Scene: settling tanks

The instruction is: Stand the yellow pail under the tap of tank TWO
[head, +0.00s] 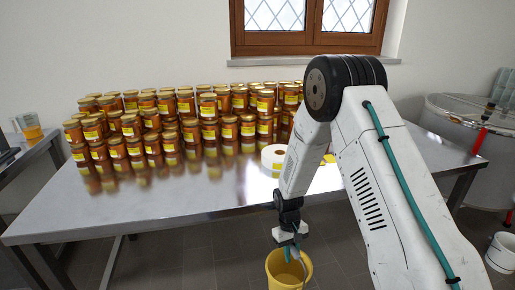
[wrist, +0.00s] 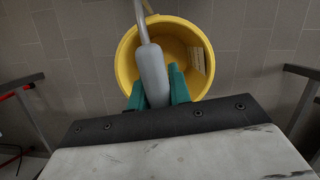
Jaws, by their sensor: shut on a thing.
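The yellow pail (head: 288,274) hangs below my gripper (head: 290,246) in front of the steel table, at the bottom of the head view. In the wrist view, the pail (wrist: 127,62) is seen from above, open and empty-looking, with a pale label on its inner wall. My gripper (wrist: 160,88) has green fingers, shut on the grey grip of the pail's handle (wrist: 152,72). A steel tank (head: 450,122) stands at the right edge of the head view. No number shows on it, and I cannot tell whether it is tank TWO. A red-handled part is at its front.
A steel table (head: 140,205) bears many stacked honey jars (head: 200,110) and a white roll (head: 273,158). A white bucket (head: 501,252) stands on the floor at right. Another table (head: 25,150) with a jug is at left. Tiled floor shows below.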

